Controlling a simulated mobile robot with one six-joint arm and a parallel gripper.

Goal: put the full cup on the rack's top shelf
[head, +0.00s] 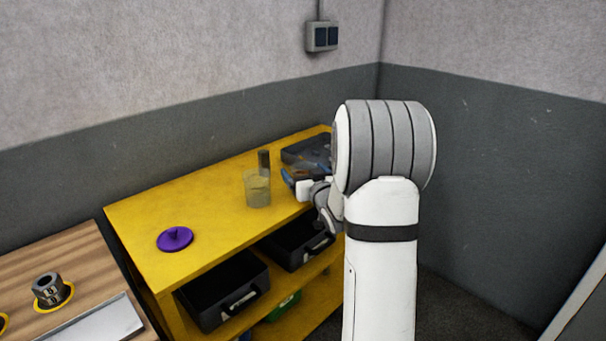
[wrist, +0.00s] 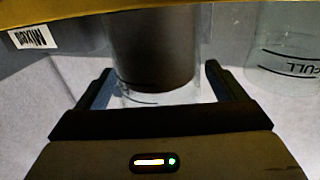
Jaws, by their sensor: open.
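In the wrist view my gripper (wrist: 158,72) is open, one finger on each side of a cup (wrist: 150,45) with dark contents and a clear rim band. The cup appears upside down in this picture. Whether the fingers touch it I cannot tell. In the head view a clear cup (head: 257,193) stands on the yellow rack's top shelf (head: 215,215); which wrist-view cup this is, I cannot tell. My arm hides part of the shelf there.
A purple lid-like disc (head: 175,239) lies at the shelf's left. A dark upright object (head: 264,160) and a dark tray (head: 305,148) are behind. Black bins (head: 225,290) sit below. A wooden bench (head: 40,270) adjoins on the left. A label (wrist: 33,38) shows upside down in the wrist view.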

